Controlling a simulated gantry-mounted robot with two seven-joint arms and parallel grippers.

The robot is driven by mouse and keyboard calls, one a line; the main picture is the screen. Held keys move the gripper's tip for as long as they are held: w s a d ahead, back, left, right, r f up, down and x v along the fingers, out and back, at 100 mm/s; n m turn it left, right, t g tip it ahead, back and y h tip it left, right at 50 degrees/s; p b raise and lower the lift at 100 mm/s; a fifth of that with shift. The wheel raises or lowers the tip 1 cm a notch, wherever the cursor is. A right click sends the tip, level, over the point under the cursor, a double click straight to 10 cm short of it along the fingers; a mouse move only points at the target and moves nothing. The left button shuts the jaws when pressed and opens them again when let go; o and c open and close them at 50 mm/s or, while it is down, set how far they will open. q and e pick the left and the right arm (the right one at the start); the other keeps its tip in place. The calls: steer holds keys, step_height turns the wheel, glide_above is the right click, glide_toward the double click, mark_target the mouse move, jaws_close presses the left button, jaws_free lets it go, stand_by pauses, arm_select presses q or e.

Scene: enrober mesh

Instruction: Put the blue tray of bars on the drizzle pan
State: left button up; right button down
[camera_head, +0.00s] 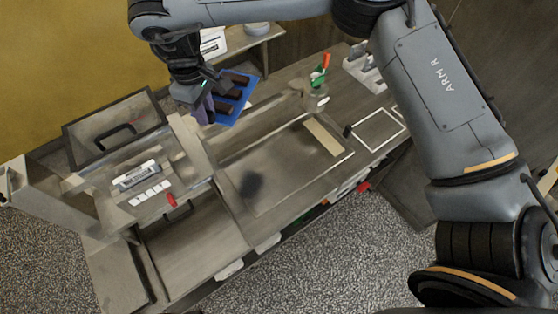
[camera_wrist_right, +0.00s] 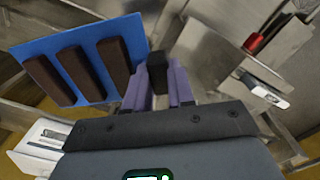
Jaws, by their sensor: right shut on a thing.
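The blue tray (camera_head: 250,88) carries dark brown bars (camera_head: 230,94) and is in the air, tilted, above the back of the bench in the head view. My right gripper (camera_head: 207,106) is at its left side. In the right wrist view, the tray (camera_wrist_right: 93,62) with three bars lies left of the purple fingers (camera_wrist_right: 157,88). The fingers are shut with a dark piece between them, seemingly the tray's grip. A large shallow rectangular pan-like recess (camera_head: 275,175) lies in the bench below; I cannot tell for certain that it is the drizzle pan. My left gripper is not in view.
An open box (camera_head: 115,128) stands at the bench's left. A bottle with green and orange parts (camera_head: 320,78) stands at the back edge. A white-outlined rectangle (camera_head: 378,130) is at the right. A light strip (camera_head: 323,137) lies over the recess, which otherwise looks mostly clear.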

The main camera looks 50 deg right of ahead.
steer(key=shift+m, duration=0.9)
steer(key=w+p, duration=0.1)
steer(key=w, duration=0.1)
steer(key=w+d+r, duration=0.1)
steer(key=w, duration=0.1)
steer(key=w+r+p, duration=0.1)
steer(key=w, duration=0.1)
steer(key=shift+d+p, duration=0.25)
steer(key=shift+p, duration=0.05)
steer(key=shift+m, duration=0.6)
steer(key=f+p, duration=0.1)
steer(key=f, duration=0.1)
steer(key=w+f+p, duration=0.1)
steer(key=f, duration=0.1)
steer(key=shift+w+d+p, duration=0.1)
steer(key=shift+d+p, duration=0.2)
steer(key=shift+d, duration=0.1)
step_height(320, 180, down, 6)
steer(key=s+f+m+p, duration=0.1)
steer(key=s+p, duration=0.1)
steer(key=m+p, duration=0.2)
steer(key=m, duration=0.1)
glide_above(258, 176)
step_height(258, 176, down, 17)
steer(key=shift+f+b, duration=0.4)
steer(key=shift+f, duration=2.1)
